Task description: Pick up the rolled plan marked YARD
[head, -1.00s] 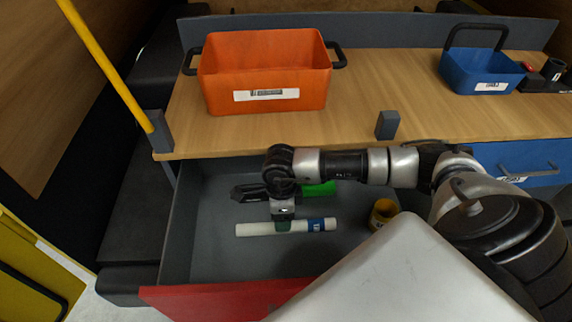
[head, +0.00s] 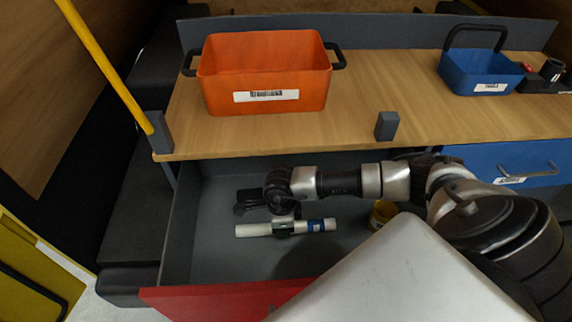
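A white rolled plan (head: 253,230) with a blue label (head: 315,225) lies crosswise on the grey floor of the open drawer; the label is too small to read. My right arm reaches in from the right over the drawer. My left gripper is not in view.
The drawer has a red front (head: 215,299). A yellow roll (head: 382,212) lies right of the plan, partly hidden by my arm. On the bench above stand an orange bin (head: 262,80) and a blue basket (head: 482,72).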

